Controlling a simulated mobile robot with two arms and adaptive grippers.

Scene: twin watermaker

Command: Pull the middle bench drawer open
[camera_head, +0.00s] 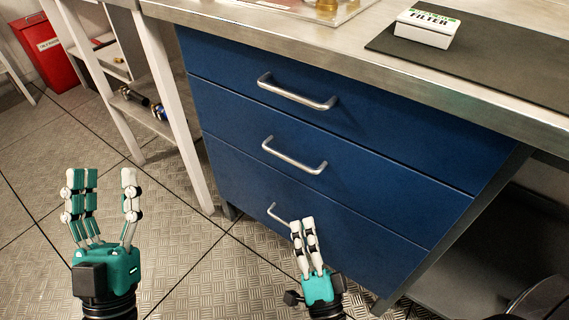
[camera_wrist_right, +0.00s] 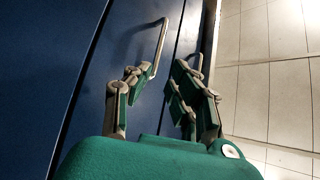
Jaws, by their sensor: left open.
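The middle drawer (camera_head: 225,118) of the blue bench unit is closed, its front flush with the others. Its silver bar handle (camera_head: 294,160) is uncovered in the head view. My right gripper (camera_head: 308,222) is in front of the bottom drawer, below the middle handle, hiding part of the bottom handle (camera_head: 275,214). In the right wrist view its fingers (camera_wrist_right: 160,85) are apart with nothing between them. A bar handle (camera_wrist_right: 161,42) shows just beyond the fingertips. My left gripper (camera_head: 104,180) is open and empty over the floor, left of the drawers.
The top drawer (camera_head: 215,62) and bottom drawer (camera_head: 235,185) are also closed. The metal benchtop (camera_head: 340,50) above holds a dark mat (camera_head: 480,60) and a filter box (camera_head: 427,27). White table legs (camera_head: 172,90) stand left of the unit. The floor in front is clear.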

